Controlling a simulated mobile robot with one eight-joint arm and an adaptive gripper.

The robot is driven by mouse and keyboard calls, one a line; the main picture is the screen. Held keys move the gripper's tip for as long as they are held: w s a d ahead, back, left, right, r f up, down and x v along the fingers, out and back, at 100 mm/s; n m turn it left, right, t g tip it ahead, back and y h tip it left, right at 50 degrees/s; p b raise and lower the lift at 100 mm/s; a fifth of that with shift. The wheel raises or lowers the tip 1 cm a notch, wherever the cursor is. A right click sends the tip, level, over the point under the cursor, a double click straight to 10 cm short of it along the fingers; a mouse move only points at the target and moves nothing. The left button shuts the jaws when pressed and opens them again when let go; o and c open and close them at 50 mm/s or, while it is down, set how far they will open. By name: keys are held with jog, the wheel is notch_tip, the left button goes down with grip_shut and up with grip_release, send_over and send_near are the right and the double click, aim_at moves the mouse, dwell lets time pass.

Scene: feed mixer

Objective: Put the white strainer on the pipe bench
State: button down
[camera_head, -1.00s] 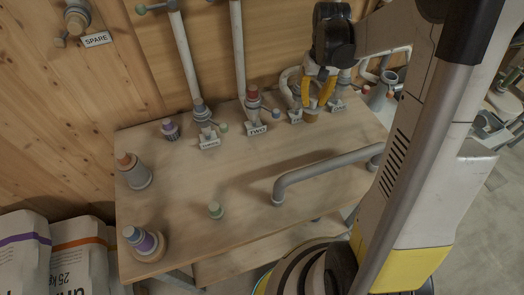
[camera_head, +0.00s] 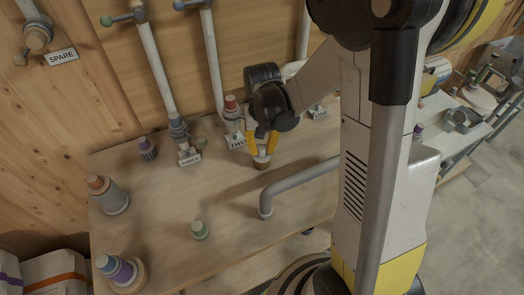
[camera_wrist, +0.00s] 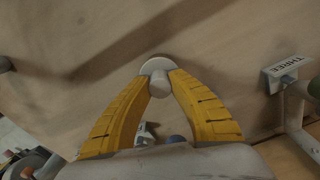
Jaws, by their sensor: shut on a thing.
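My gripper (camera_head: 263,143) points down with its yellow fingers shut on a small strainer (camera_head: 262,161), which has a pale upper part and a tan lower part. In the wrist view the strainer (camera_wrist: 157,66) shows as a whitish disc with a round knob between the fingertips (camera_wrist: 157,80). It is over the wooden pipe bench (camera_head: 225,188), just in front of the pipe with the TWO label (camera_head: 237,141). I cannot tell whether its underside touches the bench top.
A grey bent pipe (camera_head: 300,178) lies in front and to the right of the gripper. The bench's middle left is clear.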

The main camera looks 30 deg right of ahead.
jog(key=shift+r, duration=0.1)
jog(key=c, duration=1.2)
grip_release()
jog(key=shift+c, duration=0.2)
notch_tip(320, 180, up, 12)
jog(key=p, duration=0.4)
jog(key=s+a+r+n+t, duration=0.3)
jog(key=s+a+r+t, duration=0.2)
jog(key=s, duration=0.7)
jog(key=shift+r+n+t, duration=0.3)
jog(key=shift+r+t, duration=0.7)
jog(key=shift+r, duration=1)
